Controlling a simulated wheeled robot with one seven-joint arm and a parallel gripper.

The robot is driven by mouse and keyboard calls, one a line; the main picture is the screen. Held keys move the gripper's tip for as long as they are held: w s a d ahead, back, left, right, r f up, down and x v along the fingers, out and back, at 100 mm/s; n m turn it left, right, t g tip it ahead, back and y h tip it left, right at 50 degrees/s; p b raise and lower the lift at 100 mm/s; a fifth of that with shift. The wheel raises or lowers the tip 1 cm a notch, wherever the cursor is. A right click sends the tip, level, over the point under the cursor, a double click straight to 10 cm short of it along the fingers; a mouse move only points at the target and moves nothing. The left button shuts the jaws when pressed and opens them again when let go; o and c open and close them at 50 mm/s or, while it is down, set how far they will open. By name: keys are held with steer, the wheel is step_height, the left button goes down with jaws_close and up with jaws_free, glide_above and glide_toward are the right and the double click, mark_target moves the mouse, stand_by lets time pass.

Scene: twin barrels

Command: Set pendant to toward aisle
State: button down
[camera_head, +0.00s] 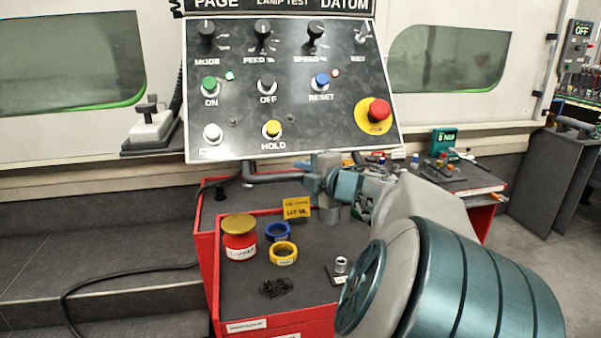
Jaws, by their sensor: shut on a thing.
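The pendant (300,105) is a large dark control panel in a light frame, at the top centre of the head view. It carries knobs, coloured push buttons and a red emergency stop on a yellow disc. A grey tube handle (275,177) runs beneath its lower edge. My gripper (325,165) is at the right part of this handle, just under the pendant's lower edge, and is shut on it. The fingertips are small in view and partly hidden by the wrist. The panel's face is turned toward my camera, with its lower edge slightly sloped.
Below stands a red cart (230,300) with a dark top. It bears a red jar with a gold lid (239,238), blue tape (278,231) and yellow tape (283,253). A grey cabinet (555,170) stands at right. Dark steps (90,265) and a cable lie at left.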

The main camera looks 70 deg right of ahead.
steer(key=shift+s+d, duration=0.15)
steer(key=shift+s, duration=0.15)
steer(key=c, duration=1.6)
jaws_free()
steer(key=shift+o, duration=0.2)
steer(key=shift+s+d, duration=0.15)
steer(key=shift+s, duration=0.1)
steer(key=v, duration=1.3)
steer(key=shift+s+a+p, duration=0.25)
steer(key=shift+a+p, duration=0.1)
